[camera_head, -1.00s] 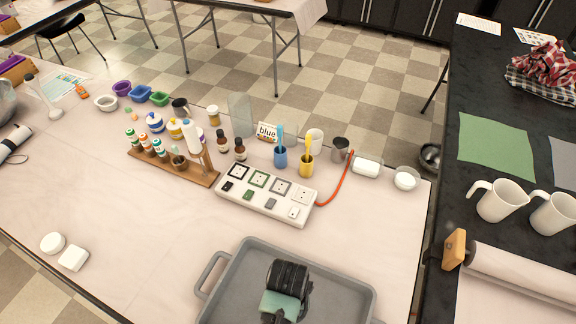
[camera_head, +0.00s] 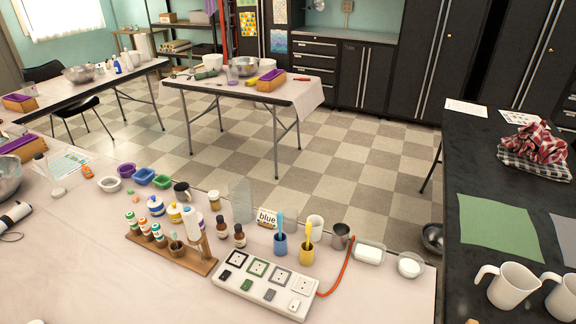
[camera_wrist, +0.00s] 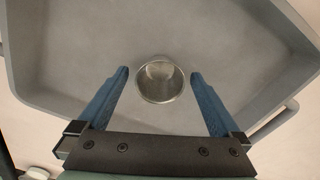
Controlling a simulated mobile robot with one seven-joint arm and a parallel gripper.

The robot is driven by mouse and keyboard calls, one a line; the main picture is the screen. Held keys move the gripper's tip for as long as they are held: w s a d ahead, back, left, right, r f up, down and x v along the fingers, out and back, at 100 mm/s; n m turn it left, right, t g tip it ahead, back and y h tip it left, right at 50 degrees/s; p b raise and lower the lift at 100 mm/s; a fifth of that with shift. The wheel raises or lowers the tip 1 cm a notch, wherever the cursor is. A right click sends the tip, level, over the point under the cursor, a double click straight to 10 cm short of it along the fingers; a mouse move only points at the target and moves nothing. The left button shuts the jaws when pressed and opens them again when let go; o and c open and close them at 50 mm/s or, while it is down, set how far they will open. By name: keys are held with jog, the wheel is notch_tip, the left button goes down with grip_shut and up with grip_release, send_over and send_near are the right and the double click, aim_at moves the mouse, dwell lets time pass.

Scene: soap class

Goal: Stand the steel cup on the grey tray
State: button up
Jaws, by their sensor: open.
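A steel cup (camera_wrist: 160,82) shows in the wrist view, seen from above with its round rim facing up. It appears to stand upright on the floor of the grey tray (camera_wrist: 225,50), inside the tray's raised walls. My gripper (camera_wrist: 159,73) is open, with one blue finger on each side of the cup and visible gaps between them and the rim. The cup's base is hard to see from this angle. The tray and my gripper are outside the current head view.
A socket strip (camera_head: 266,286) with a red cable, blue cup (camera_head: 280,243), yellow cup (camera_head: 306,252) and bottle rack (camera_head: 172,252) crowd the table's middle.

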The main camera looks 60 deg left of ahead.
notch_tip(320, 180, up, 11)
jog(key=p, duration=0.1)
jog(key=shift+r, duration=0.1)
